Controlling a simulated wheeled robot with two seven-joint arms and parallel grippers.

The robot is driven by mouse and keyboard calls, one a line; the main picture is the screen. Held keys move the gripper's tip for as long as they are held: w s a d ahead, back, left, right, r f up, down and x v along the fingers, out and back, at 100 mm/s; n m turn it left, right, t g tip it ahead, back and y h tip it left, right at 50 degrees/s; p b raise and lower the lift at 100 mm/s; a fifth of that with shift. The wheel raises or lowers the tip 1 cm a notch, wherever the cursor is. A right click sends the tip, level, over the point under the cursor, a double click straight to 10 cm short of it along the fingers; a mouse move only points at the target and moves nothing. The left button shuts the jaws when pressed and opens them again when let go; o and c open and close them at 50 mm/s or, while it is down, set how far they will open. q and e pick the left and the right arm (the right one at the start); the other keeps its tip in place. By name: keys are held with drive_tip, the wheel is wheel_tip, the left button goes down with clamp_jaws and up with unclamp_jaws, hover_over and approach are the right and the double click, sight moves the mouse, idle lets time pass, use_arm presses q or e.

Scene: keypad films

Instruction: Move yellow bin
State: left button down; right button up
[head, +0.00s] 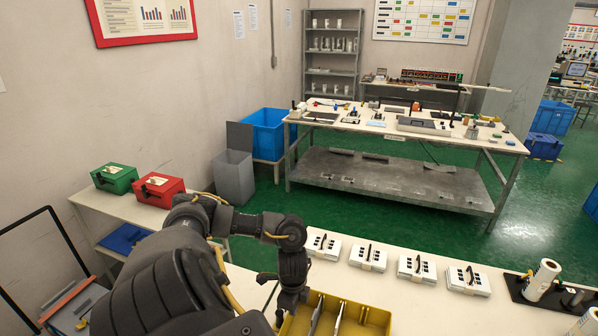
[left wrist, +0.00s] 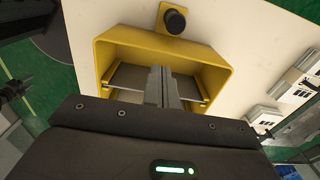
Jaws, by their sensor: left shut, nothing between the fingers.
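The yellow bin (head: 375,318) sits on the near white table at the bottom of the head view, cut off by the frame edge. Thin grey strips stand inside it. In the left wrist view the bin (left wrist: 150,46) is seen from above, with a yellow tab carrying a black knob (left wrist: 175,20) on its far side. My left gripper (head: 287,312) is at the bin's left side in the head view. In the left wrist view its fingers (left wrist: 163,72) are shut and empty, in front of the bin's opening; contact cannot be told. My right gripper is not in view.
Several white keypad boxes (head: 417,268) stand in a row behind the bin. A black stand with white rolls (head: 543,278) is at the right. Green (head: 114,178) and red (head: 159,190) cases sit on a side table at left. White tabletop (head: 400,299) is clear right of the bin.

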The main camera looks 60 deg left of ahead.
use_arm(q)
wheel_tip(320, 180, down, 3)
hover_over(293, 333)
wheel_tip(293, 333, down, 5)
drive_tip(key=shift+f, duration=0.1)
drive_tip(key=shift+d+f, duration=0.1)
drive_tip(key=shift+f, duration=0.55)
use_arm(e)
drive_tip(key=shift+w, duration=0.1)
